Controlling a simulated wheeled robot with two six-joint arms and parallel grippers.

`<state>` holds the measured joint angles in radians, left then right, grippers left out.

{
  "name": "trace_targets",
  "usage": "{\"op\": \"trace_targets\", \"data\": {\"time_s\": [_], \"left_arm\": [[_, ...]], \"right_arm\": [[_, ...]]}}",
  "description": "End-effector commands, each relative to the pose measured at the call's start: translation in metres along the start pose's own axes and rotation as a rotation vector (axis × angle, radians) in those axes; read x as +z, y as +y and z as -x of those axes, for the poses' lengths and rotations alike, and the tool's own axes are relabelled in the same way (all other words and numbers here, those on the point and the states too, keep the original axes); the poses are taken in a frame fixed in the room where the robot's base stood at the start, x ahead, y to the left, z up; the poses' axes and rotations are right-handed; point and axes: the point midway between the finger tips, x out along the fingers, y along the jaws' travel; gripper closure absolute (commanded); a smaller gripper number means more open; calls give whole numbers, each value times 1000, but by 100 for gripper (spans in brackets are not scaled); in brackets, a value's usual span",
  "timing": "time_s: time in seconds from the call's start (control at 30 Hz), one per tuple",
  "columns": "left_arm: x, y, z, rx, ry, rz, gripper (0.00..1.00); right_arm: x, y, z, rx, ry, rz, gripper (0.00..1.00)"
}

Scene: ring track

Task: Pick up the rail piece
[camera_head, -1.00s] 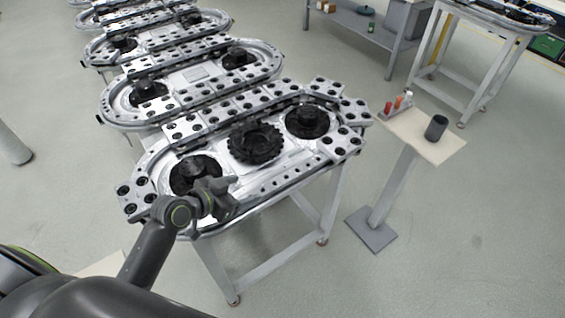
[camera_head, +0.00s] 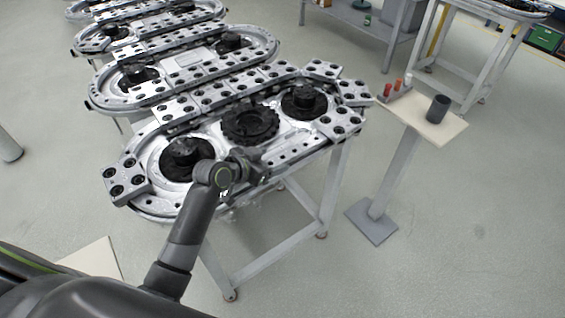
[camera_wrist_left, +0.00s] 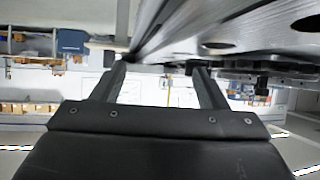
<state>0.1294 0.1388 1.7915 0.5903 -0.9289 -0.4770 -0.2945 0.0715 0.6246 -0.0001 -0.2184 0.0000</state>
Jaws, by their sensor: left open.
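The ring track (camera_head: 140,205) is a pale metal oval on a table, with grey plates with dark holes along its rail. A straight rail section with small holes (camera_head: 300,153) runs along its near side. I cannot tell whether this is a separate rail piece. My left gripper (camera_head: 262,172) is at that near edge, just left of the section. In the left wrist view my gripper (camera_wrist_left: 160,70) is open, its fingers apart with nothing clearly between them. A long metal edge (camera_wrist_left: 205,35) shows close beyond the fingertips. My right gripper is not in view.
A black gear (camera_head: 250,124) and two dark hubs sit inside the oval. More ovals extend behind. A small stand (camera_head: 440,125) to the right holds a dark cup (camera_head: 437,109) and small red bottles.

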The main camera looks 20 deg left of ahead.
Motion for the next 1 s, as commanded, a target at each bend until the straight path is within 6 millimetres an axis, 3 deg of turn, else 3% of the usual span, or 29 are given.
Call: {"op": "trace_targets", "data": {"time_s": [0.1, 0.3, 0.67, 1.0], "left_arm": [[4, 2, -19, 1, 2, 0, 33], [3, 2, -37, 1, 1, 1, 33], [0, 2, -40, 0, 0, 0, 34], [0, 2, -40, 0, 0, 1, 79]], "right_arm": [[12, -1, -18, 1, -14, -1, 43], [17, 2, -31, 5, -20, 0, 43], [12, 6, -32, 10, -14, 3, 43], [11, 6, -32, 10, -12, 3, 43]]}}
